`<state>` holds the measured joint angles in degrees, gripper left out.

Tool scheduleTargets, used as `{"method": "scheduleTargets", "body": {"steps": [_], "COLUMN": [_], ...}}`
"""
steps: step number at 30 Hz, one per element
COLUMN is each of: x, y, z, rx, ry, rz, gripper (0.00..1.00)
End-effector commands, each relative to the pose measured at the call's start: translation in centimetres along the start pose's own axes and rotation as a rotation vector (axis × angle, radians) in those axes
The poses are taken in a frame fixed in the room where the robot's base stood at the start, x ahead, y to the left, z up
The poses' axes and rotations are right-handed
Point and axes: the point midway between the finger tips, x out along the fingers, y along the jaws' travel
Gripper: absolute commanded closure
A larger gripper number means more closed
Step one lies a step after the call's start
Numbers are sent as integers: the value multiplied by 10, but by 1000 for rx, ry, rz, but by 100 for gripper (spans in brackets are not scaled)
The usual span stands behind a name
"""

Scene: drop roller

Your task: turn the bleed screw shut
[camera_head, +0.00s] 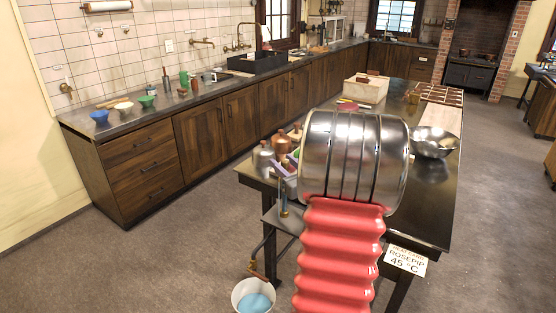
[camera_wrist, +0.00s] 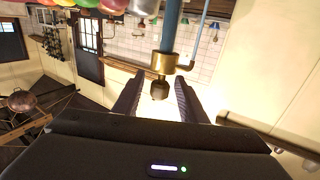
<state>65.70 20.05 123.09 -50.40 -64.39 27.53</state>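In the wrist view, a brass fitting (camera_wrist: 165,62) sits at the lower end of a blue tube (camera_wrist: 171,28). A darker rounded knob, which looks like the bleed screw (camera_wrist: 160,91), sticks out below the fitting. My gripper (camera_wrist: 159,78) is open, with one dark finger on each side of the knob and a visible gap to both. I cannot tell whether the fingertips are level with the knob in depth. In the head view my gripper is not seen, and the screw cannot be made out; the blue upright tube (camera_head: 284,194) shows at the table's near left end.
A bent pipe (camera_head: 262,240) drops to a white bucket (camera_head: 236,296) holding blue liquid. A dark table (camera_head: 429,205) carries bottles (camera_head: 263,158), a metal bowl (camera_head: 433,141) and a pale box (camera_head: 365,90). A tag (camera_head: 405,260) hangs at its near edge. Floor on the left is clear.

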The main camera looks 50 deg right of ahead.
Motion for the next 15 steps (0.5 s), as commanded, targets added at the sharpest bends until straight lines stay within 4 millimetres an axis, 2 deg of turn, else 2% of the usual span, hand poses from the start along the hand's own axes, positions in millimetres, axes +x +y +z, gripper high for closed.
{"method": "scheduleTargets", "body": {"steps": [1,6,15], "x": [8,27,34], "y": [-1,0,0], "z": [0,0,0], "rx": [0,0,0], "ry": [0,-1,0], "rz": [-2,-1,0], "gripper": [62,62,62]}}
